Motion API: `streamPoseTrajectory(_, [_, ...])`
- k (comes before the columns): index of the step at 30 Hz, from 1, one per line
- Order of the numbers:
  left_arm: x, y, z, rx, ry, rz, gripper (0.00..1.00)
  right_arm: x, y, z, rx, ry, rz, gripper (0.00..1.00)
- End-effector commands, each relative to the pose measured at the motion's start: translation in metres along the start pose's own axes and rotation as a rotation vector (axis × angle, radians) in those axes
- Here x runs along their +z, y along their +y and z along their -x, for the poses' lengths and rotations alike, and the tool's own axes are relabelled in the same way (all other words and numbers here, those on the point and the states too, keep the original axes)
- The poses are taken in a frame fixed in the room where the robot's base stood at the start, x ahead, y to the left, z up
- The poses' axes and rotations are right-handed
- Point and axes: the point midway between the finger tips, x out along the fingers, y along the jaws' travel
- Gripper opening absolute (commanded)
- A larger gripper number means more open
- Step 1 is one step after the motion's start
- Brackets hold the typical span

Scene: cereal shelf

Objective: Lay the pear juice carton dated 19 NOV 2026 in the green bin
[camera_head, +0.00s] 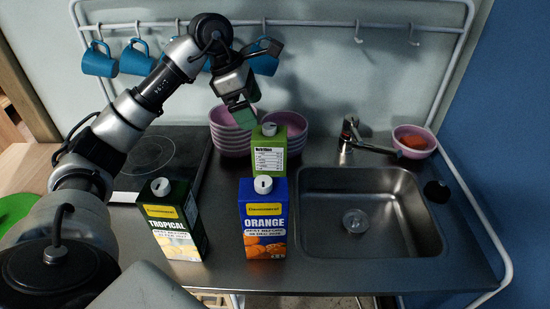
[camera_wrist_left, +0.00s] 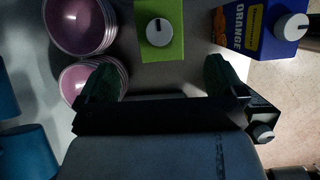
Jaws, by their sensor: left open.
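A green carton (camera_head: 268,158) with a white cap stands upright on the counter behind the orange carton. It turns a nutrition panel to the head camera, so its flavour name and date are hidden. It also shows in the left wrist view (camera_wrist_left: 160,40), just beyond the fingertips. My left gripper (camera_head: 240,106) is open and empty, above and slightly left of this carton; its two dark green fingers are spread apart in the wrist view (camera_wrist_left: 163,80). No green bin is clearly visible; a green surface (camera_head: 16,208) shows at the left edge. My right gripper is not in view.
A blue orange juice carton (camera_head: 263,222) and a dark tropical carton (camera_head: 172,225) stand in front. Pink bowl stacks (camera_head: 230,135) stand behind the green carton. A sink (camera_head: 370,215) and faucet (camera_head: 350,135) are at right. Blue mugs (camera_head: 99,62) hang from the rail.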

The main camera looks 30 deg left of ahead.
Motion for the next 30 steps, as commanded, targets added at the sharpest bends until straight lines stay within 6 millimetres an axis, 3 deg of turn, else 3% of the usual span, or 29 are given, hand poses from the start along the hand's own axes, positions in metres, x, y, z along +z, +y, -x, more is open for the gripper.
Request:
streamPoseTrajectory(3, [0.001, -0.001, -0.02, -0.005, 0.001, -0.001, 0.98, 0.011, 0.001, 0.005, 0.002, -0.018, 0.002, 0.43])
streamPoseTrajectory(7, [0.001, -0.001, -0.034, -0.002, 0.001, 0.0, 0.98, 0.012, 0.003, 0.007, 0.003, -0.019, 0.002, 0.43])
streamPoseTrajectory(12, [0.004, -0.001, -0.046, -0.004, 0.0, -0.001, 0.98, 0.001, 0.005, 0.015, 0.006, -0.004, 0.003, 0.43])
streamPoseTrajectory(19, [0.009, 0.0, -0.08, -0.004, 0.001, 0.001, 0.98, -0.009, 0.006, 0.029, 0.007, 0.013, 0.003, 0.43])
streamPoseTrajectory(29, [0.008, 0.001, -0.09, 0.001, 0.0, 0.0, 0.98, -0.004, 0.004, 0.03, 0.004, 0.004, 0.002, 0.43])
streamPoseTrajectory(30, [0.008, 0.001, -0.09, 0.001, 0.0, 0.0, 0.93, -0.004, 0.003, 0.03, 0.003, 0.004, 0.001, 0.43])
